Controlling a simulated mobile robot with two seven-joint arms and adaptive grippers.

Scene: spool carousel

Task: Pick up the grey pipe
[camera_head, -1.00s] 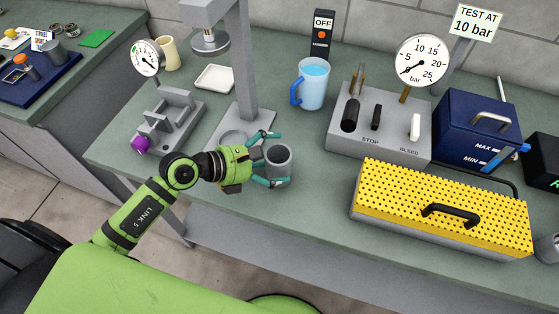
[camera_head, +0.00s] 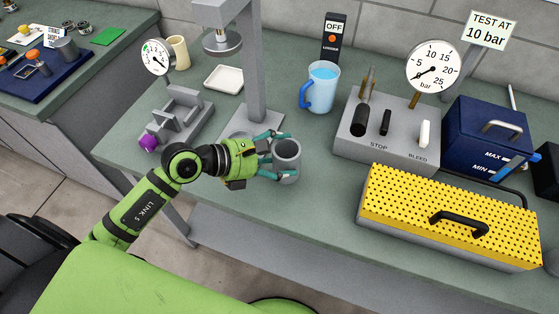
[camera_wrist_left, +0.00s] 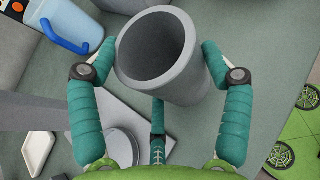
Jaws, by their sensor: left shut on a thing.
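The grey pipe (camera_head: 287,163) is a short, hollow, upright cylinder at the front part of the green bench. My left gripper (camera_head: 279,155) is shut on it, with teal fingers on either side of its wall. In the left wrist view the pipe (camera_wrist_left: 160,55) shows its open, empty mouth between the fingers of my left gripper (camera_wrist_left: 152,75). Whether its bottom touches the bench is hard to tell. My right gripper is not in view.
The press column (camera_head: 253,75) stands just behind. A blue mug (camera_head: 322,88) of liquid is behind right. A grey valve box (camera_head: 392,135), yellow perforated cover (camera_head: 450,205) and blue tank (camera_head: 488,135) fill the right. A grey vice (camera_head: 180,118) is at left.

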